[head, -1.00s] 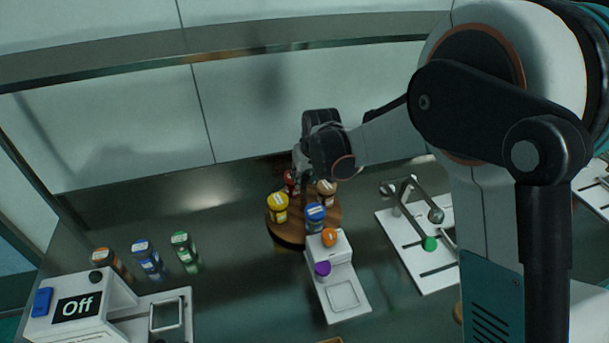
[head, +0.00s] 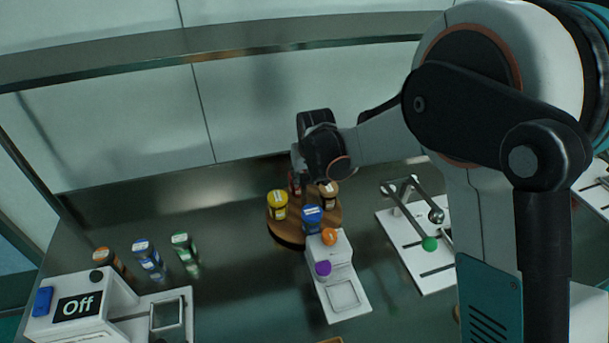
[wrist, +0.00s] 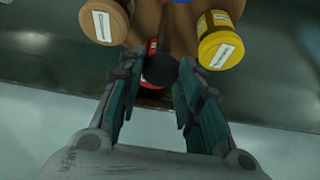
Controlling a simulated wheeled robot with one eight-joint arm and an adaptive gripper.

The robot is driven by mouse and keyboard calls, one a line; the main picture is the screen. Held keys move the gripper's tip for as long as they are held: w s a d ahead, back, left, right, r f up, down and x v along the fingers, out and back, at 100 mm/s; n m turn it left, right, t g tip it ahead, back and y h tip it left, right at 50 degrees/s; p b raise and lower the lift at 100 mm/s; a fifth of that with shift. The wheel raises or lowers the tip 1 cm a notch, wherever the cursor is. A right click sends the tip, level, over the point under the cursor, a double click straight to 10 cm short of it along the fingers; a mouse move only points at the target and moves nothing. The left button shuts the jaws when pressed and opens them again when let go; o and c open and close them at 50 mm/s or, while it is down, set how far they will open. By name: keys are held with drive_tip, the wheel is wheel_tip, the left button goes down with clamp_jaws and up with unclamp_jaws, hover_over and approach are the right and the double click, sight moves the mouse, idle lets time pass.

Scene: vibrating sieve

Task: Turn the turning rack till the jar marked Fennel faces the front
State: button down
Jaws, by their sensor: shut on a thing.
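The round wooden turning rack (head: 287,233) carries a yellow jar (head: 277,204) at left, a blue jar (head: 312,219) at front, a brown jar (head: 328,195) at right and a red jar (head: 294,184) at the back, partly hidden by my gripper. Their labels are too small to read, so I cannot tell which is Fennel. My gripper (wrist: 159,68) reaches down at the rack's back. In the wrist view its fingers close around a dark round knob (wrist: 159,71) beside the mostly hidden red jar (wrist: 152,48), between the brown jar (wrist: 105,22) and yellow jar (wrist: 220,40).
A white device (head: 341,273) with orange and purple knobs stands close in front of the rack. A slotted white board (head: 424,263) with a lever is at right. Several jars (head: 146,256) and a box reading "Off" (head: 84,309) are at left.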

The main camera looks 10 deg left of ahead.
drive_tip(key=c, duration=1.2)
unclamp_jaws()
drive_tip(key=shift+o, duration=0.2)
drive_tip(key=shift+r, duration=0.1)
drive_tip(key=v, duration=1.1)
drive_tip(key=shift+s+r, duration=0.2)
drive_tip(key=shift+r, duration=0.15)
drive_tip(key=shift+d, duration=0.1)
